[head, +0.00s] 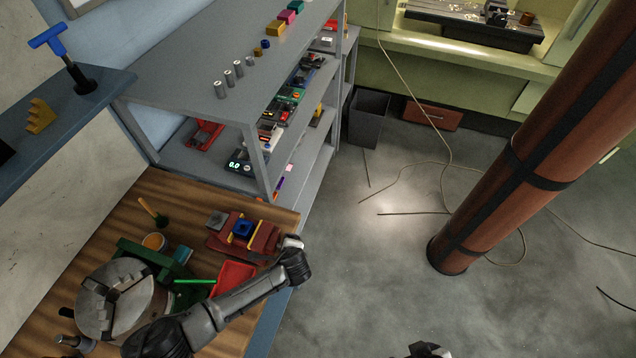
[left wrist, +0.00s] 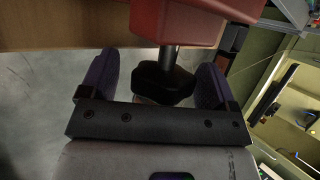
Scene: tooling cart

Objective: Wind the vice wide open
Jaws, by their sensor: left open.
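The red vice (head: 222,246) sits at the right end of the wooden bench, with a blue block (head: 242,229) at its jaws. My left gripper (head: 290,243) is at the vice's right end, over the bench edge. In the left wrist view, the red end of the vice (left wrist: 180,18) is at the top, with a metal shaft coming out of it to a black knob (left wrist: 162,84). The knob lies between the two purple pads of my open left gripper (left wrist: 156,76), with visible gaps on both sides. The knob is hidden in the head view. My right gripper is not recognisable.
A red tray (head: 236,276) lies beside the vice, partly behind my left arm. A round metal chuck (head: 118,297) and a green machine part stand further left. A grey shelf unit (head: 225,62) rises behind the bench. Open floor (head: 345,270) lies to the right.

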